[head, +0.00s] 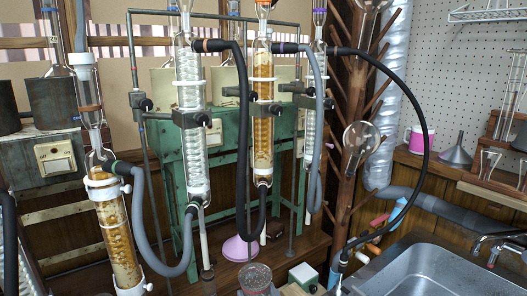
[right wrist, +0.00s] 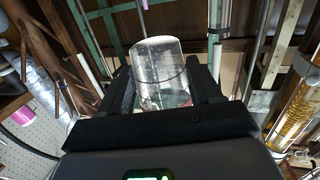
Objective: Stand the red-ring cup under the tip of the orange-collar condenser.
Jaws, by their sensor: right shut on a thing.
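A clear glass cup (head: 255,278) shows at the bottom of the head view, with a reddish tint inside. In the right wrist view the cup (right wrist: 158,62) sits between the fingers of my right gripper (right wrist: 168,82), which is shut on it. A dark ring circles the cup there; its colour is hard to tell. The clear-coil condenser (head: 190,120) has an orange collar at its upper hose port. The amber-filled condenser (head: 262,110) has an orange band at its top; I cannot tell which is meant. The cup is below and in front of both. My left gripper is not in view.
A purple-collar condenser (head: 311,110) hangs to the right. Black and grey hoses loop between the condensers. An amber-filled column (head: 118,245) stands at the left. A pink funnel-shaped base (head: 240,249) is behind the cup. A metal sink (head: 425,270) is at the right.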

